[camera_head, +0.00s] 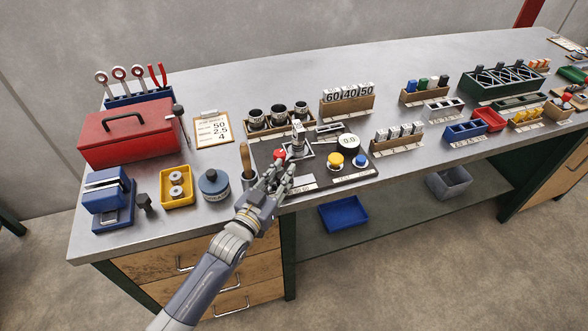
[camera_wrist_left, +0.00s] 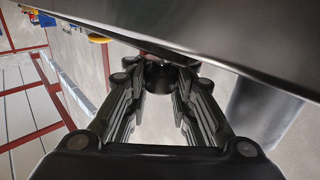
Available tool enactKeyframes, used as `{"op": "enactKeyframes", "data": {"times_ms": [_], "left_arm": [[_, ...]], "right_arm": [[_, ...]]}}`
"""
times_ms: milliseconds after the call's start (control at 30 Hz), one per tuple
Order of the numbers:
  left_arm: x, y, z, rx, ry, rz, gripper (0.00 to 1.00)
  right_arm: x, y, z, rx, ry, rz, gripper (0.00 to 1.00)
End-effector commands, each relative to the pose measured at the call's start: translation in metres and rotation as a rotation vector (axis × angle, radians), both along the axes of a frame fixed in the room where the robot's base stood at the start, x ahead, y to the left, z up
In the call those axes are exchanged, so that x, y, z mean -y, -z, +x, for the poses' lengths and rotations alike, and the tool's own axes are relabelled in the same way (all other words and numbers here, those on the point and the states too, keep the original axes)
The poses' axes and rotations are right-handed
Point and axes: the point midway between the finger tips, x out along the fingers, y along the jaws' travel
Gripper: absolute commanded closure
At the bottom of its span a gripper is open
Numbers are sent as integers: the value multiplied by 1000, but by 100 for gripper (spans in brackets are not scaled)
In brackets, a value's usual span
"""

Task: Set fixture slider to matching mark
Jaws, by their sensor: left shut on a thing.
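The black fixture (camera_head: 325,179) sits near the bench's front edge. It carries a red button (camera_head: 280,155), a yellow knob (camera_head: 336,160), a blue knob (camera_head: 359,161), a metal clamp post (camera_head: 298,138) and a round dial reading 0.0 (camera_head: 348,142). My left gripper (camera_head: 279,175) is at the fixture's front left and covers part of it. In the left wrist view, its fingers are shut on a dark round knob (camera_wrist_left: 159,78) under a dark edge. I cannot tell the slider's setting, as the gripper hides it. My right gripper is not in view.
A cup with a wooden-handled tool (camera_head: 247,165) stands just left of my gripper. A job card (camera_head: 213,129) reading 50, 2.5, 4 lies behind it. A red toolbox (camera_head: 125,135) is at left. A wooden rack (camera_head: 347,105) with blocks marked 60, 40, 50 stands behind the fixture.

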Motion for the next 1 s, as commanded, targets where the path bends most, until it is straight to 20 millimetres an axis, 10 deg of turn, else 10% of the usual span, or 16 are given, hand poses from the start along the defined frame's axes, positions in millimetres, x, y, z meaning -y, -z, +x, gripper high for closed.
{"op": "enactKeyframes", "data": {"times_ms": [400, 433, 500, 1000], "left_arm": [[-13, 4, -6, -7, 0, 6, 100], [-14, 4, -6, -7, 0, 6, 71], [-13, 4, -6, -7, 0, 6, 57], [-23, 2, -20, -4, -2, 5, 57]], "right_arm": [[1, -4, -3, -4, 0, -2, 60], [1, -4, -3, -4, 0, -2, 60], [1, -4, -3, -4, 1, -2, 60], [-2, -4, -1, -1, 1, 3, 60]]}}
